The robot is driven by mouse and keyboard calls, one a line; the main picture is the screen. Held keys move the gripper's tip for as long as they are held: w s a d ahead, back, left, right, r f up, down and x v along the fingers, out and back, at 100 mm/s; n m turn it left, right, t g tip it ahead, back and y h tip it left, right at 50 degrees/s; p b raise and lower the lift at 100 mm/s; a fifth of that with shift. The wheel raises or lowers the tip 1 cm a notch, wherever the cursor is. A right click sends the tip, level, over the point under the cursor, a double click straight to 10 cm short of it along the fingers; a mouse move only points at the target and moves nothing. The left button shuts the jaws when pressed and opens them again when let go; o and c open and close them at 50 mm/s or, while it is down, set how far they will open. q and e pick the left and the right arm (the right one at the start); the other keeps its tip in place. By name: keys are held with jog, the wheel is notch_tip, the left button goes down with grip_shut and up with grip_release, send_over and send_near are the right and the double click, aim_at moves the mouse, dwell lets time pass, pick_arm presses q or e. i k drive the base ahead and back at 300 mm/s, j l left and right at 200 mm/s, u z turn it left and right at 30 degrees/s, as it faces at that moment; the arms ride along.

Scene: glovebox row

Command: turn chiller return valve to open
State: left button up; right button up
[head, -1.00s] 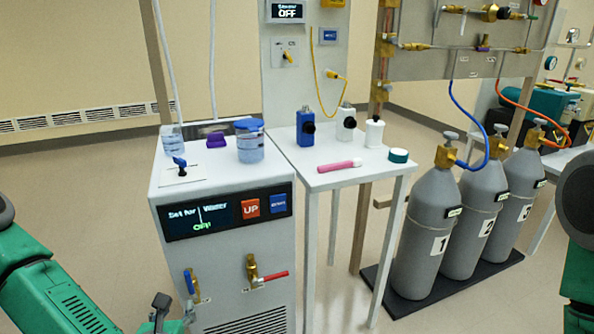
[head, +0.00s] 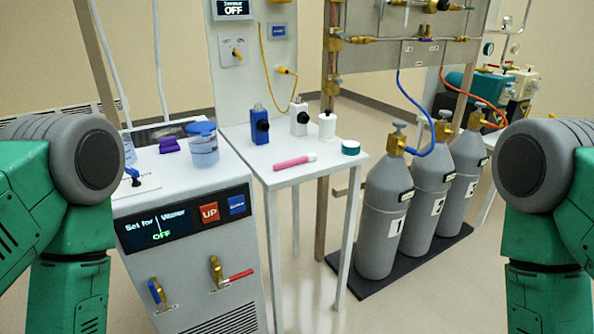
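The chiller (head: 133,278) is the white cabinet at left, with a dark panel reading "Set for Water" and "OFF". Two brass valves sit low on its front. One has a blue handle (head: 156,291) that stands nearly upright. The other has a red handle (head: 237,277) that points right, roughly level, from its brass body (head: 217,270). Small labels lie beside the valves but are too small to read, so I cannot tell which is the return valve. My arms stand at both picture edges. Neither gripper shows, and both handles are in plain sight with nothing on them.
On the chiller top are a blue-lidded jar (head: 203,150) and a purple item (head: 169,145). A white side table (head: 330,166) stands right of it, with bottles and a pink tube (head: 295,161). Grey gas cylinders (head: 383,220) stand further right. Floor shows between the table and my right arm.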

aim_at(221, 283)
jog(key=i+j+u, duration=0.1)
jog(key=u, duration=0.25)
jog(key=i+j+u, duration=0.15)
jog(key=u, duration=0.2)
jog(key=i+j+u, duration=0.1)
jog(key=u, duration=0.25)
jog(key=i+l, duration=0.05)
